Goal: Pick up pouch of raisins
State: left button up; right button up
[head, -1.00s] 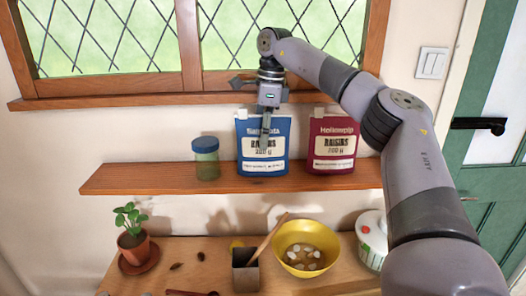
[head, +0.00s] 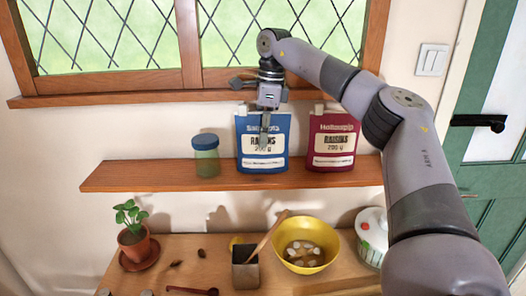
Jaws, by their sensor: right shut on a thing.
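One is a blue pouch (head: 249,160), the other a dark red pouch (head: 332,143). My right gripper (head: 265,128) comes down from above onto the blue pouch and is shut on its upper part, with a finger covering some of its front label. The blue pouch's base looks to be at the shelf; I cannot tell whether it touches. My left gripper is not in view.
A green jar with a blue lid (head: 206,156) stands left of the blue pouch. The window sill (head: 120,97) runs above. On the counter below are a potted plant (head: 133,240), a metal pot (head: 245,274), a yellow bowl (head: 306,262) and a white tub (head: 372,240). The shelf's left end is clear.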

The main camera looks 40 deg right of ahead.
grip_shut()
jog(key=shift+r, duration=0.15)
